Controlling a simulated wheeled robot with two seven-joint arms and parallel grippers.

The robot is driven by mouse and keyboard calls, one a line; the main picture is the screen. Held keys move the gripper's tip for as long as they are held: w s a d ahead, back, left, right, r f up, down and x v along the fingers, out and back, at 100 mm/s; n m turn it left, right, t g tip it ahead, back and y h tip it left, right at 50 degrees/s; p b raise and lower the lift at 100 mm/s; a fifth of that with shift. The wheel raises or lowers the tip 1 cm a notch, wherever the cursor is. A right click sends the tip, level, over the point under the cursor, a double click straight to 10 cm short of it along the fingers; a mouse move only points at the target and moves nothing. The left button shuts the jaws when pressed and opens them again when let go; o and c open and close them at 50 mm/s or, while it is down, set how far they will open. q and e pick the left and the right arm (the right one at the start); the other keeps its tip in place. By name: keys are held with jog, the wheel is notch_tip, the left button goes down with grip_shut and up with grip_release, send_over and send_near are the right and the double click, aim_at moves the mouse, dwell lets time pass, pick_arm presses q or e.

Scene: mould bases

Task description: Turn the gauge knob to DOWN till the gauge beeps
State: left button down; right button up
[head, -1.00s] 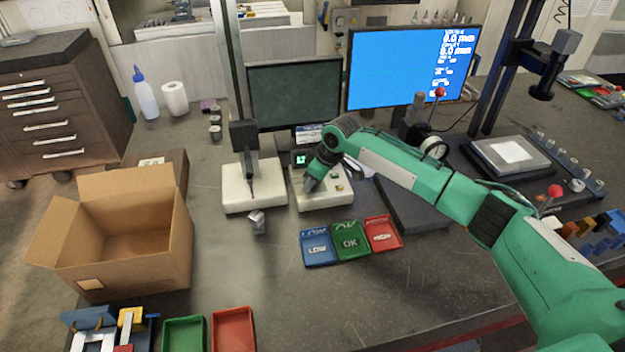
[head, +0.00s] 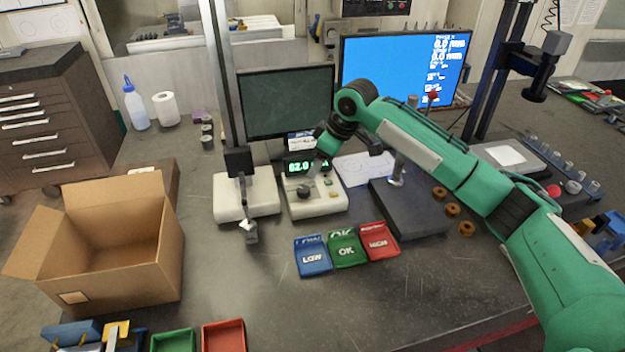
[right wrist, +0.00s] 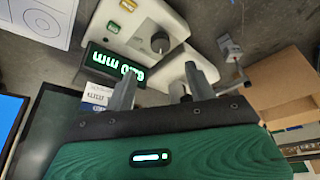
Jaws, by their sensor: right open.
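The knob also shows in the right wrist view (right wrist: 160,42). Beside the box is the white gauge stand (head: 262,200) with a dark measuring head (head: 238,160) on its column. My right gripper (head: 318,158) is above the back of the box, apart from the knob. In the right wrist view its two fingers (right wrist: 162,88) are spread with nothing between them. My left gripper is not in view.
Blue LOW (head: 312,262), green OK (head: 346,262) and red HIGH (head: 379,255) trays lie in front of the box. A small metal part (head: 251,236) is by the stand's front edge. An open cardboard box (head: 125,280) is at left. A dark monitor (head: 290,100) stands behind.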

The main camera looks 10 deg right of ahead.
jog(key=shift+v, duration=1.45)
